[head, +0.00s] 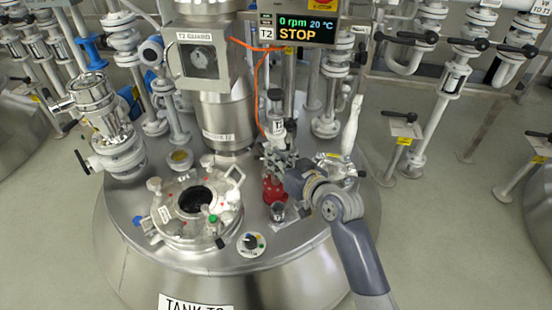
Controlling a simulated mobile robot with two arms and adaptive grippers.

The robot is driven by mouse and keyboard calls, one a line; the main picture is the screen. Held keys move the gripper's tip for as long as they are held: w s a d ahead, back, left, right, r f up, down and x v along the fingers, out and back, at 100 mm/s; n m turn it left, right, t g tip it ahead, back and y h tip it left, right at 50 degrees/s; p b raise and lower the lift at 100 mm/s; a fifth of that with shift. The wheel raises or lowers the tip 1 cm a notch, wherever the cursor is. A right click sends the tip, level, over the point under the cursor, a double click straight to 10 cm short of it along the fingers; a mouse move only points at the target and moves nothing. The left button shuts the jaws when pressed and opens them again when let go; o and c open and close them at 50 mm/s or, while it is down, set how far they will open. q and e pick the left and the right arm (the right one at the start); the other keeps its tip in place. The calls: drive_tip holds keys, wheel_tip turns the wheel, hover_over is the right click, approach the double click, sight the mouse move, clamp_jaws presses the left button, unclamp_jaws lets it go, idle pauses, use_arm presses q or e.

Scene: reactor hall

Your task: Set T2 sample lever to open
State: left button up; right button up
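The tank T2 (120,245) fills the lower middle, its steel top facing me. My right arm comes in from the lower right. My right gripper (279,158) is over the tank top, right of the open round hatch. It is at a small upright fitting with a white tag (278,127) that begins with T. A red part (272,188) stands just below the gripper, with a small clear cup (278,211) in front of it. I cannot make out the sample lever for certain; the gripper may hide it. Whether the fingers are closed is too small to tell. My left gripper is out of view.
The open hatch (196,200) has clamps around its rim. A selector knob (250,241) sits in front. A white upright handle (352,128) stands right of the gripper. The T2 display (301,27) reads STOP, 0 rpm. An orange cable (260,80) hangs behind.

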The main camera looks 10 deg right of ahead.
drive_tip(key=shift+o, duration=0.4)
drive_tip(key=shift+s+d, duration=0.15)
drive_tip(key=shift+s, duration=0.05)
drive_tip(key=v, duration=1.1)
drive_tip(key=shift+s+r, duration=0.2)
drive_tip(key=shift+s, duration=0.05)
drive_tip(key=shift+c, duration=0.3)
